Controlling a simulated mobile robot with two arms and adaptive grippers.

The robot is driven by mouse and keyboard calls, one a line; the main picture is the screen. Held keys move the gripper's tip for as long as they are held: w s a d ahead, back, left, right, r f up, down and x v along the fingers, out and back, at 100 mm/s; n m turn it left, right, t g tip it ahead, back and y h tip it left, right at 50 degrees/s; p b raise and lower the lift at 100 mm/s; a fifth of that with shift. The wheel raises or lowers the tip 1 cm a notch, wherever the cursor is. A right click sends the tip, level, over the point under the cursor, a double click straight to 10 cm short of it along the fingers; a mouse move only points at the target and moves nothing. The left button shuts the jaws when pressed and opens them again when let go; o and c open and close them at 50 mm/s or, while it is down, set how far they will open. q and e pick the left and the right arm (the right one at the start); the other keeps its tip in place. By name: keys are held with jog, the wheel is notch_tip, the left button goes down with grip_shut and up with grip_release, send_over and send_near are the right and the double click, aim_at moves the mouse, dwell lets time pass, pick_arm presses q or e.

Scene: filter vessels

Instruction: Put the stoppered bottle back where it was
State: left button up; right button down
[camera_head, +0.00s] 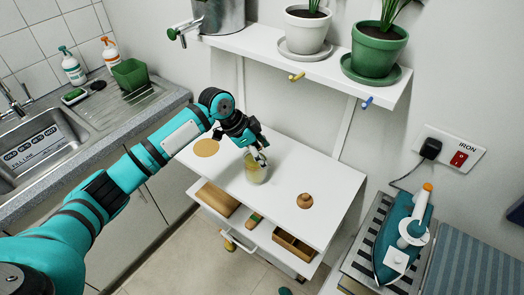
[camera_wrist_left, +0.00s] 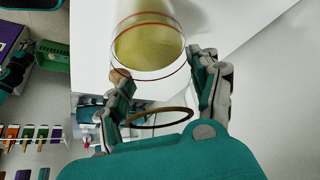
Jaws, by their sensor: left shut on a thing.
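My left gripper (camera_head: 256,153) is shut on a clear glass vessel (camera_head: 257,173) with yellowish contents, at the middle of the white worktop (camera_head: 330,180). In the left wrist view the vessel (camera_wrist_left: 148,42) shows between the fingers (camera_wrist_left: 160,68), with red lines around the glass. I cannot tell whether its base touches the top. Its stopper is not clearly visible. A round tan disc (camera_head: 206,148) lies bare at the worktop's left. A small brown knobbed piece (camera_head: 305,200) sits at the right; I cannot tell if it is a stopper. My right gripper is out of view.
An open drawer (camera_head: 233,222) below the worktop holds a wooden board (camera_head: 217,199) and a small wooden box (camera_head: 295,246). A white shelf (camera_head: 330,70) with potted plants hangs behind. A sink (camera_head: 45,135) is at left, an iron (camera_head: 401,240) at right.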

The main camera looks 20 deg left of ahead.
pick_arm(q)
jog(key=shift+w+f, duration=0.1)
jog(key=shift+f, duration=0.25)
jog(key=o, duration=1.3)
jog(key=shift+f, duration=0.15)
jog(key=o, duration=0.5)
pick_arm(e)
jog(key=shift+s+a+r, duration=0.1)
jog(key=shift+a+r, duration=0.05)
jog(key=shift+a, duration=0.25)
pick_arm(q)
jog(key=b+v, duration=0.2)
jog(key=v, duration=1)
jog(key=shift+r, duration=0.2)
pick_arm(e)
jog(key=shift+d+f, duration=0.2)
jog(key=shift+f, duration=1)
